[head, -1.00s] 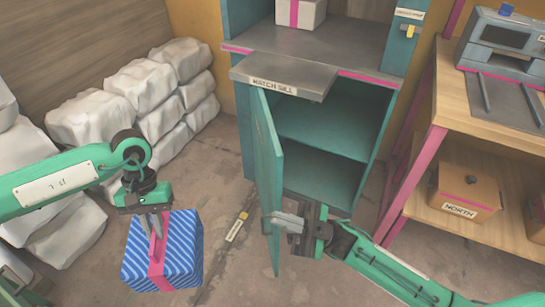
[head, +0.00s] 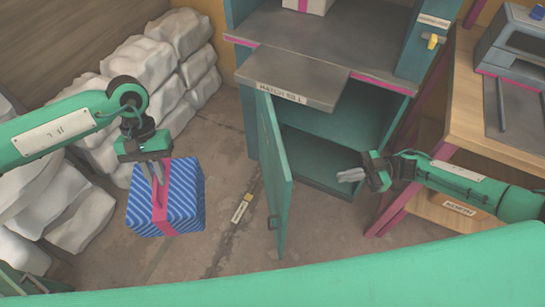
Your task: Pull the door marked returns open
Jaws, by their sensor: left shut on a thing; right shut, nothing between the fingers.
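The teal cabinet door (head: 274,170) stands swung open below the hatch sill, with the lower compartment exposed to its right.
The grey hatch sill (head: 290,82) juts out above the door. A wooden shelf unit (head: 470,130) with a grey machine (head: 515,50) stands at right. White sacks (head: 155,65) are piled at left. A small label (head: 241,209) lies on the otherwise clear floor left of the door.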

